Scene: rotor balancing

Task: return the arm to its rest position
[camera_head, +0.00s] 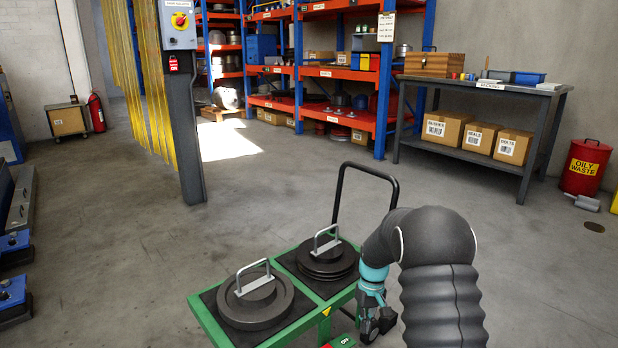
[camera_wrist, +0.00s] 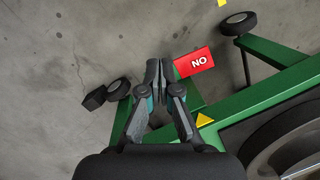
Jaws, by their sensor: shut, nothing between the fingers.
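My arm (camera_head: 440,270) reaches up from the lower right of the head view and bends over beside the green cart. My gripper (camera_head: 372,328) points down at the cart's near right side. In the wrist view my gripper (camera_wrist: 159,66) has its two fingertips together and holds nothing. I cannot tell whether the fingers touch the cart.
The green cart (camera_head: 207,322) carries two dark rotors with handles, one left (camera_head: 254,298) and one right (camera_head: 327,262). Its black push handle (camera_head: 368,167) rises behind. A grey post (camera_head: 185,130), shelves (camera_head: 330,72) and a workbench (camera_head: 480,85) stand farther back.

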